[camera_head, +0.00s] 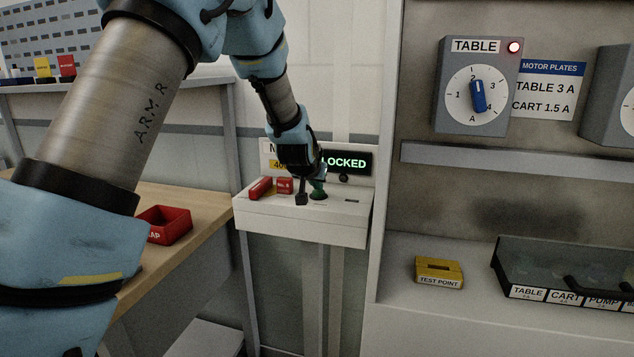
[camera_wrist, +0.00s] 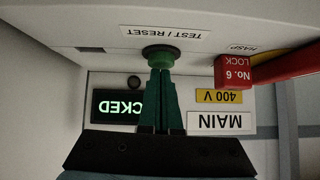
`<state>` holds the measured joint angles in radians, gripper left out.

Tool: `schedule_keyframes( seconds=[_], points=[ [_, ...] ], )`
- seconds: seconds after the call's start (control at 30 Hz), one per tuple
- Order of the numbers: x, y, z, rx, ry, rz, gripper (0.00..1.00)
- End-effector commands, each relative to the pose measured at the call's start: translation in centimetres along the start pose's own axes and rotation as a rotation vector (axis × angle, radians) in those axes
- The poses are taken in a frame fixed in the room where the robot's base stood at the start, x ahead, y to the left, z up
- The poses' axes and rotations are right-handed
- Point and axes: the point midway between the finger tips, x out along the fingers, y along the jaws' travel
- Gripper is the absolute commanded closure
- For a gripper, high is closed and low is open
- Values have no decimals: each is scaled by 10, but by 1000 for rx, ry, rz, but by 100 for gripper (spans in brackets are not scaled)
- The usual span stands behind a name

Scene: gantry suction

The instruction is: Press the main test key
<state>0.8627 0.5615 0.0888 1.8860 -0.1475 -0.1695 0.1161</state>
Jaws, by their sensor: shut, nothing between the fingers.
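The test key is a round green button (camera_wrist: 160,56) under a TEST / RESET label in the wrist view, where the picture is upside down. It sits on the sloping top of the pale MAIN box (camera_head: 300,226). My gripper (camera_wrist: 159,73) has its green fingers together, tips at the button's face; I cannot tell whether they touch it. In the head view my gripper (camera_head: 318,193) is over the box top and the button cannot be told apart from the fingers. The box's display (camera_head: 347,162) reads LOCKED in green, partly covered by my gripper.
A red padlock marked No. 6 LOCK (camera_wrist: 232,73) and a red bar (camera_wrist: 285,64) lie close beside the button, near a HASP label. A red tray (camera_head: 166,226) stands on the wooden bench at left. A yellow TEST POINT block (camera_head: 439,271) sits on the right shelf.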

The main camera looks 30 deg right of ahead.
Motion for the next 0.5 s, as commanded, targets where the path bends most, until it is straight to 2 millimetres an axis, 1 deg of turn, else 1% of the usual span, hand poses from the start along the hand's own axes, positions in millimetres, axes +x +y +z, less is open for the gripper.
schedule_keyframes(
  seconds=[0.33, 0.5],
  points=[
    [1, 0, 2, 0, 0, 0, 100],
    [10, 1, 11, 0, 0, 0, 100]
  ],
)
